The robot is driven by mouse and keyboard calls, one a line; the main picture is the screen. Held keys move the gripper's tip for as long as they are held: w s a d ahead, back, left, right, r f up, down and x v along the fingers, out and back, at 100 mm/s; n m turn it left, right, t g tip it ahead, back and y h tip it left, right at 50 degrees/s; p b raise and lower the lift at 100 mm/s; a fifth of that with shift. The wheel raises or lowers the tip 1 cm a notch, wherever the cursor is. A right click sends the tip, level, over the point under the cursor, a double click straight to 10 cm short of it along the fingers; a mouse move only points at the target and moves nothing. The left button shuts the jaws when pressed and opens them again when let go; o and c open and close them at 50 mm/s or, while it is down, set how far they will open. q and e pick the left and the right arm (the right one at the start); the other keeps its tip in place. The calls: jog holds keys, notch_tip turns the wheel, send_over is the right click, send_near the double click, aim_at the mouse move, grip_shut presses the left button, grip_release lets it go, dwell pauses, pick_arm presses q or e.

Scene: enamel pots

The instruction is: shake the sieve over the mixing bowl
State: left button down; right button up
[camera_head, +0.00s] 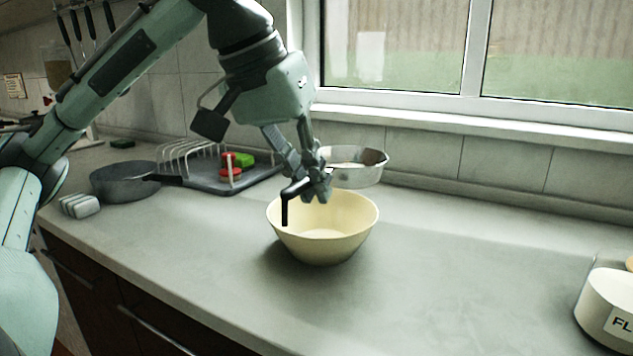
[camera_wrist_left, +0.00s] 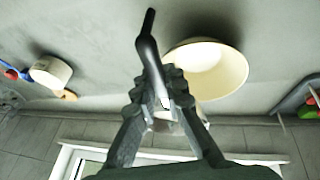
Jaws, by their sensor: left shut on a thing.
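The sieve (camera_head: 357,173) has a round metal pan and a black handle (camera_head: 285,212). My left gripper (camera_head: 318,190) is shut on the handle. The pan is to the right of and behind the fingers, above or just beyond the bowl's far rim; its exact height is hard to tell. Something pale shows inside it. The cream mixing bowl (camera_head: 325,245) stands on the counter under the gripper. In the left wrist view the handle (camera_wrist_left: 147,45) runs up from the fingers (camera_wrist_left: 163,90), beside the bowl (camera_wrist_left: 205,70). The pan is mostly hidden there. My right gripper is not in view.
A dark pan (camera_head: 124,183) and a grey dish rack (camera_head: 208,182) with red and green items stand left. White blocks (camera_head: 80,206) lie near the front edge. A labelled flour canister (camera_head: 600,300) is at far right. The counter right of the bowl is clear.

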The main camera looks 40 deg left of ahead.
pick_arm(q)
jog(key=shift+a, duration=2.5)
jog(key=shift+f+b, duration=1.1)
jog(key=shift+f, duration=0.9)
